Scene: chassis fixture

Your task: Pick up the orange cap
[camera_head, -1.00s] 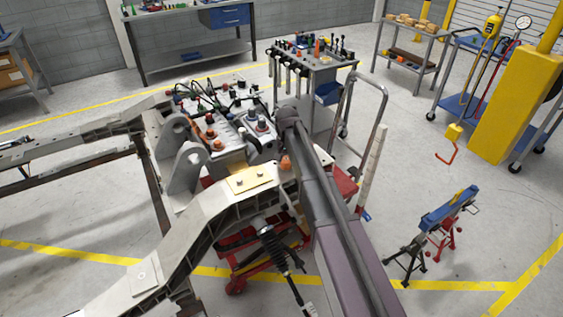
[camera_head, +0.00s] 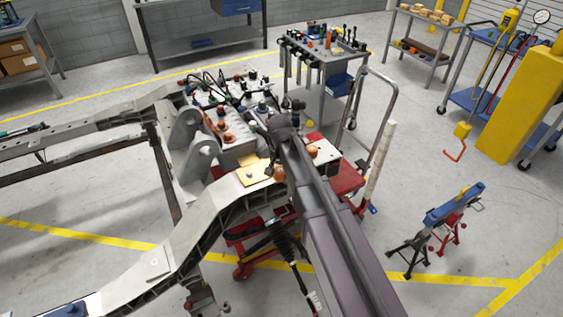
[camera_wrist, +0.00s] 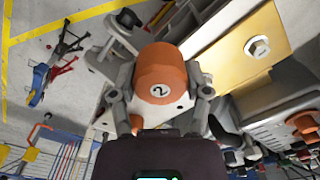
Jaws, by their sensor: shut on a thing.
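The orange cap (camera_wrist: 161,72), marked with a black "2" on a white disc, sits between the two fingers of my gripper (camera_wrist: 161,88) in the wrist view. The fingers are shut on its sides. In the head view the cap (camera_head: 279,173) shows just left of my arm, close to the right end of the yellow plate; the fingers there are mostly hidden by my arm. Below the cap in the wrist view, a second orange piece (camera_wrist: 136,122) shows partly behind my gripper; it also appears on a white block in the head view (camera_head: 312,148).
The yellow plate (camera_head: 254,174) with a bolt lies on the chassis rail (camera_head: 205,228). Several fittings and cables crowd the block behind it. A red cart (camera_head: 345,180) stands right of my arm. A blue-topped stand (camera_head: 455,203) is on open floor at right.

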